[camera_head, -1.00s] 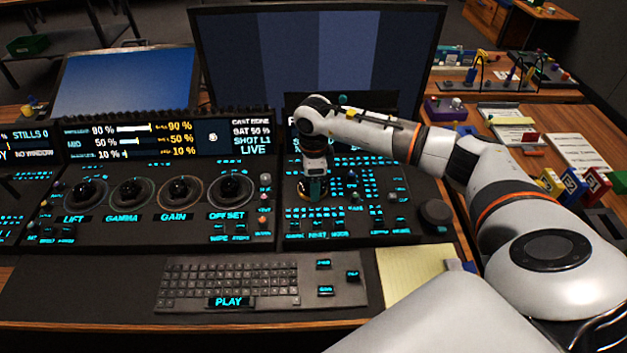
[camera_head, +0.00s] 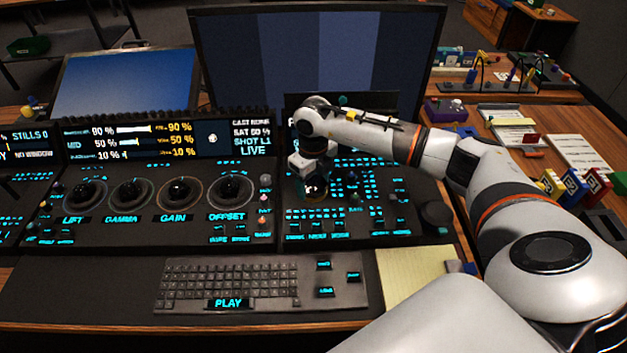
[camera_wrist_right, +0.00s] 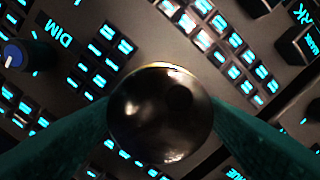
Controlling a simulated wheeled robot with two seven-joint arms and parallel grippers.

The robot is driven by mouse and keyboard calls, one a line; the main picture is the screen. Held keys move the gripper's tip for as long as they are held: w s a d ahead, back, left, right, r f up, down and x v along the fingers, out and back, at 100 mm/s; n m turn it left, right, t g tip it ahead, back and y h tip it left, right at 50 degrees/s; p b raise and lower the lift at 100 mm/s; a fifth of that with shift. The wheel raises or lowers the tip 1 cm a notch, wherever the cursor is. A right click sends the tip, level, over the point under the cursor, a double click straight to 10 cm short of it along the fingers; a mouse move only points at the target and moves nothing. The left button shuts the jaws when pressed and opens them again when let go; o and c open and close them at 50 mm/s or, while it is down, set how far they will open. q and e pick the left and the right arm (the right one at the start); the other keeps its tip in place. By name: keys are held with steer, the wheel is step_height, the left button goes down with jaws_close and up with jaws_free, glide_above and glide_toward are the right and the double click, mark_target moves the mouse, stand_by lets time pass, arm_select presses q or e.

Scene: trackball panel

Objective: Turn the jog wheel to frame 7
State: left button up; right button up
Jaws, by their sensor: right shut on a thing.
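The jog wheel, a glossy dark round knob with a small dimple on its top, fills the middle of the right wrist view (camera_wrist_right: 160,115). In the head view it shows as a small shiny dome (camera_head: 314,190) on the right-hand panel, below my gripper. My right gripper (camera_head: 313,182) points down over it. Its two dark green fingers (camera_wrist_right: 160,122) reach in from both lower sides and are shut on the knob. My arm covers much of the small display behind, and I cannot read a frame number. My left gripper is not in view.
Lit keys surround the knob closely. A blue-capped knob (camera_wrist_right: 14,55) sits nearby in the wrist view. A dark round wheel (camera_head: 436,213) is at the panel's right end. Trackballs stand to the left, including the offset one (camera_head: 231,190). A keyboard (camera_head: 230,282) lies in front.

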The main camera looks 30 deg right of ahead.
mark_target(313, 184)
steer(key=shift+m, duration=0.6)
steer(key=o, duration=1)
step_height(313, 184, up, 12)
steer(key=shift+b, duration=0.35)
